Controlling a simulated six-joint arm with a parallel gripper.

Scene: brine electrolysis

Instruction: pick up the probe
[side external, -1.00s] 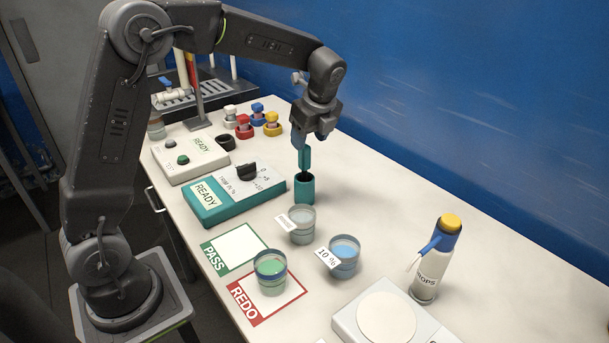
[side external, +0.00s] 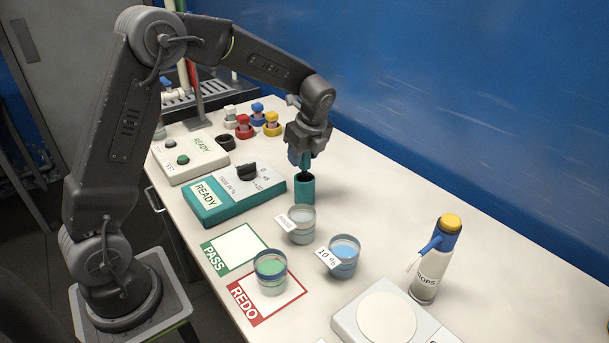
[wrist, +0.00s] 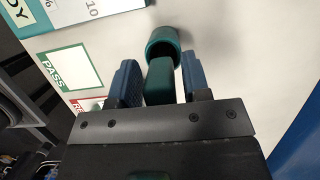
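The probe, a teal handle (side external: 307,160), stands upright with its lower end in a round teal holder (side external: 305,190) with a dark mouth. In the wrist view the probe (wrist: 159,82) is between the two blue fingers of my gripper (wrist: 160,85), with the holder (wrist: 163,46) just beyond it. A narrow gap shows between the probe and the right finger; the left finger is very close to it. My gripper (side external: 302,160) points down around the probe's upper part and is open. The probe's tip is hidden inside the holder.
A teal meter (side external: 235,200) is left of the holder. A green-liquid beaker (side external: 270,272) is on the REDO card (side external: 240,303). A drops bottle (side external: 432,265) is right.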

